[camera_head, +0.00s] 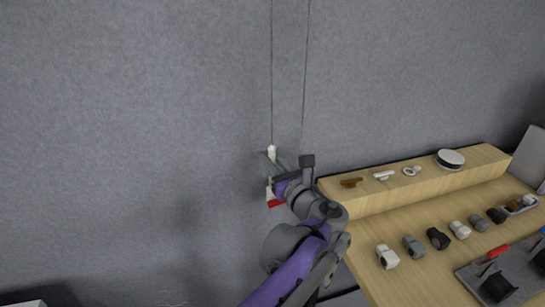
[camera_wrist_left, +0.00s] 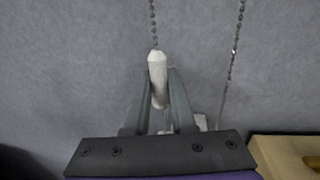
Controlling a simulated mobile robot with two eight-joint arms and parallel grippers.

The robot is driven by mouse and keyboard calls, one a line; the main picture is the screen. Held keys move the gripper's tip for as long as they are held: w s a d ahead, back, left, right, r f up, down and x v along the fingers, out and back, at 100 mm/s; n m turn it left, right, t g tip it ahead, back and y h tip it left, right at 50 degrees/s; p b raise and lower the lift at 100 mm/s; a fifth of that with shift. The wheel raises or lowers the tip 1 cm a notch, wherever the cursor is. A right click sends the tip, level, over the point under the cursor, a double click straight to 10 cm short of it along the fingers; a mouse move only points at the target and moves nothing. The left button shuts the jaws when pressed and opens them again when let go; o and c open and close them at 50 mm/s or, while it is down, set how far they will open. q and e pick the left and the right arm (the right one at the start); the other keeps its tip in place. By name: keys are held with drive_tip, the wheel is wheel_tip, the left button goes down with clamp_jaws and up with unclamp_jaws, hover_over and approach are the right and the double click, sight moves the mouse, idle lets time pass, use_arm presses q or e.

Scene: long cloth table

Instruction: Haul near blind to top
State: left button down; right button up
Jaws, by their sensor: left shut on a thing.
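Two thin bead chains hang down the grey wall: a left chain (camera_head: 271,80) and a right chain (camera_head: 306,80). The left chain (camera_wrist_left: 152,22) ends in a white, elongated pull (camera_wrist_left: 157,66), whose top also shows in the head view (camera_head: 272,149). My left gripper (camera_head: 272,158) is shut on this white pull. In the wrist view its two grey fingers (camera_wrist_left: 158,76) stand on either side of the pull, whose top sticks up above the fingertips. The right chain (camera_wrist_left: 233,50) hangs free to the right of the fingers. The blind itself is out of view. My right gripper is not in view.
A wooden table (camera_head: 385,280) with a raised shelf (camera_head: 345,199) stands at the right. Small fittings and a round white-topped item (camera_head: 450,158) lie there. A dark tray (camera_head: 510,275) holds a red-handled thing. A red-and-white piece (camera_head: 274,203) shows below my gripper. The wall at left is clear.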

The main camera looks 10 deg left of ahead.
use_arm(q)
drive_tip(key=shift+f, duration=0.2)
drive_tip(key=c, duration=1)
unclamp_jaws()
drive_tip(key=shift+w+a, duration=0.1)
drive_tip(key=v, duration=1.1)
drive_tip(key=shift+a+p, duration=0.1)
drive_tip(key=shift+p, duration=0.2)
